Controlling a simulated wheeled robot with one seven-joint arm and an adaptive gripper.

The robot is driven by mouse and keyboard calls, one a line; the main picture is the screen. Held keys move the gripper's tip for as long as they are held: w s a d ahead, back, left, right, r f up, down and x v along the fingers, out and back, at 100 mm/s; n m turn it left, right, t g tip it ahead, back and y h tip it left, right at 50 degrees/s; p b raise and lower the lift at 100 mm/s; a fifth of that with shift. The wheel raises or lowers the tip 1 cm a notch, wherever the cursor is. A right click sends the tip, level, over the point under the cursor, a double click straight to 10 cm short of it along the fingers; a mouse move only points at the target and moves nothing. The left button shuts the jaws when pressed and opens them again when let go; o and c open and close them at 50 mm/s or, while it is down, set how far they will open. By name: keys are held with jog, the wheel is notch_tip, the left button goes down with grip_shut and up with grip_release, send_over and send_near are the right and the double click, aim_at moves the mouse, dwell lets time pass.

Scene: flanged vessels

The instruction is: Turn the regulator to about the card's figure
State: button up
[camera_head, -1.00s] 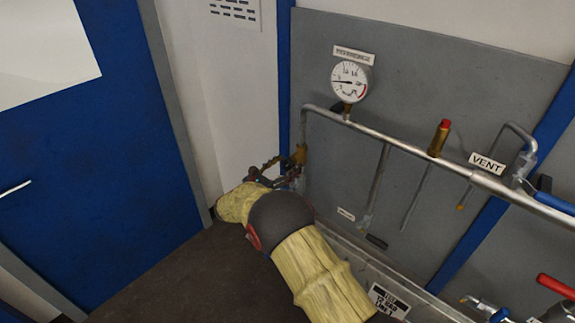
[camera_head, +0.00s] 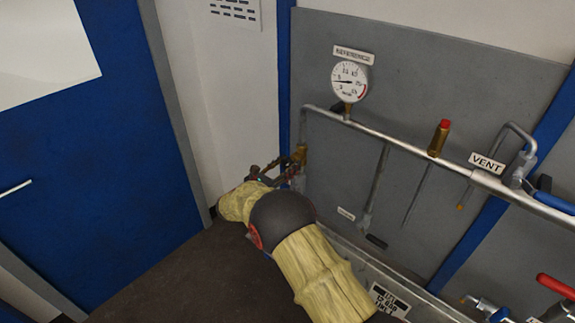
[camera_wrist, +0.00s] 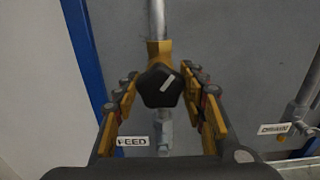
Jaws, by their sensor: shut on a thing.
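The regulator has a dark faceted knob (camera_wrist: 168,87) with a pale mark that tilts up to the right. It sits on a brass body below a vertical pipe. My gripper (camera_wrist: 160,92) is shut on the knob, one finger on each side. In the head view my gripper (camera_head: 272,172) is at the left end of the pipework, and my arm hides the knob. The round white gauge (camera_head: 349,82) has its needle pointing left. A printed card (camera_head: 389,301) is at the lower edge, its figure too small to read surely.
A FEED label (camera_wrist: 132,141) is below the knob and a second label (camera_wrist: 273,129) is at right. A horizontal pipe (camera_head: 400,148) crosses the grey panel, with a red-topped brass fitting (camera_head: 438,138) and a VENT label (camera_head: 487,163). A blue door (camera_head: 90,150) stands left.

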jog(key=shift+c, duration=0.9)
jog(key=shift+f+b, duration=0.1)
jog(key=shift+b, duration=0.25)
jog(key=shift+f+m+b, duration=0.1)
jog(key=shift+m+b, duration=0.9)
jog(key=shift+b, duration=0.15)
jog(key=m+b, duration=0.3)
jog(key=b, duration=0.1)
jog(key=m+b, duration=0.3)
jog(key=b, duration=0.1)
jog(key=shift+s+d+f, duration=0.1)
jog(key=shift+f, duration=0.1)
jog(key=m+b, duration=0.5)
jog(key=b, duration=0.2)
jog(key=shift+f+m+b, duration=0.1)
jog(key=shift+m+b, duration=0.2)
jog(key=shift+b, duration=0.1)
jog(key=m+b, duration=0.4)
jog(key=b, duration=0.2)
jog(key=shift+m, duration=0.4)
